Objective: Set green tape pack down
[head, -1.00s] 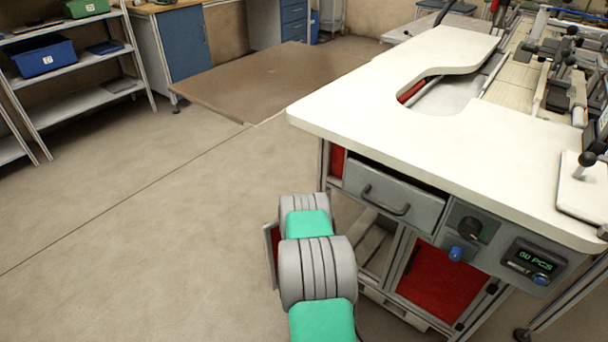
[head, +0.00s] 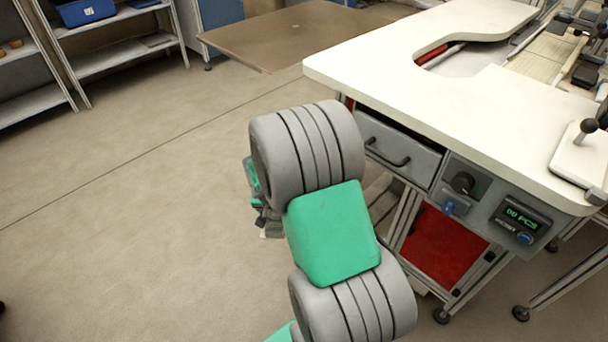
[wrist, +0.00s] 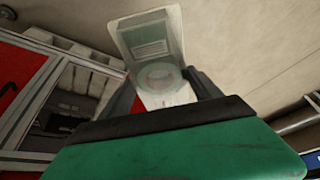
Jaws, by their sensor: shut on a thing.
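In the wrist view my gripper (wrist: 164,82) is shut on the tape pack (wrist: 152,38), a pale, clear-looking pack with a faint green ring of tape inside. The pack stands out beyond the fingertips, with a finger on each side of it. Behind it is bare floor or wall; I cannot tell which. In the head view my gripper (head: 263,215) is a small dark shape behind my grey and green arm, low at the left of the workbench. The pack is mostly hidden there.
A white-topped workbench (head: 450,95) with a grey drawer (head: 398,145), a red panel (head: 443,247) and a counter display (head: 524,218) stands at the right. A low brown table (head: 290,35) is behind. Shelves with a blue bin (head: 86,12) stand at the back left. Open floor lies at the left.

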